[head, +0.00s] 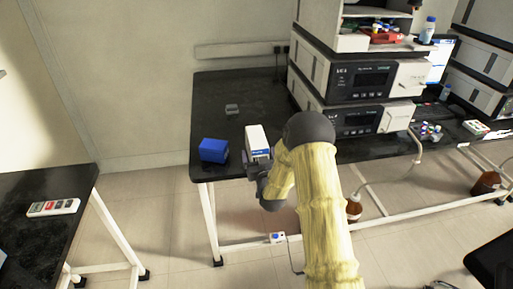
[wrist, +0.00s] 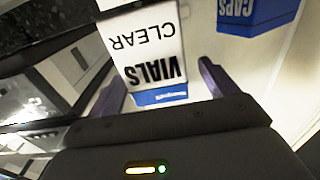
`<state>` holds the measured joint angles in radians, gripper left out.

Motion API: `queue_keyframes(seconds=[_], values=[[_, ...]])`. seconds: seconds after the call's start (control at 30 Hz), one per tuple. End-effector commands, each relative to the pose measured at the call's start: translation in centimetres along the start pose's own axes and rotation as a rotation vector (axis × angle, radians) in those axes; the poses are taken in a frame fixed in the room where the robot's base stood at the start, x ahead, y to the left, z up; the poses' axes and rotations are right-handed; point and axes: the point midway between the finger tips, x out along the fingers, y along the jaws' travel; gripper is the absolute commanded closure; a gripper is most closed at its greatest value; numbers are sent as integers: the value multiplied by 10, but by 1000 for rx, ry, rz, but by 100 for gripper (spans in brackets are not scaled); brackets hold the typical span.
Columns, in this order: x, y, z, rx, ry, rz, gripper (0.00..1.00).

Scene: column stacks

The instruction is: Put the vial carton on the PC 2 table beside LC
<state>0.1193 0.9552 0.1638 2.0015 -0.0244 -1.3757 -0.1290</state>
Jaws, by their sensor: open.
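The vial carton (head: 257,139) is white with a blue band and stands on the black table near its front edge, left of the LC stack (head: 352,90). In the wrist view the carton (wrist: 150,50) shows the words VIALS and CLEAR. My gripper (head: 258,168) is at the carton's near side. In the wrist view its two purple fingers (wrist: 160,80) are open, one on each side of the carton's near end. A gap shows on the right side; contact on the left is hard to tell. My arm hides part of the table and stack.
A blue caps box (head: 213,150) stands just left of the carton and also shows in the wrist view (wrist: 250,14). A small grey item (head: 232,109) lies behind on the black table (head: 215,95), with bare room around it. Another dark table (head: 25,235) is at the left.

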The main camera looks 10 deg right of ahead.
Motion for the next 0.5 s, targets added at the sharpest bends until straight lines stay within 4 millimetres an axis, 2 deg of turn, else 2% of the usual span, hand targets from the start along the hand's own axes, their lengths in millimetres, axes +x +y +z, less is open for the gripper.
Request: queue_keyframes(seconds=[0.3, 0.5], values=[[39, 3, -4, 0, 2, 0, 15], [50, 3, -3, 0, 0, 0, 15]])
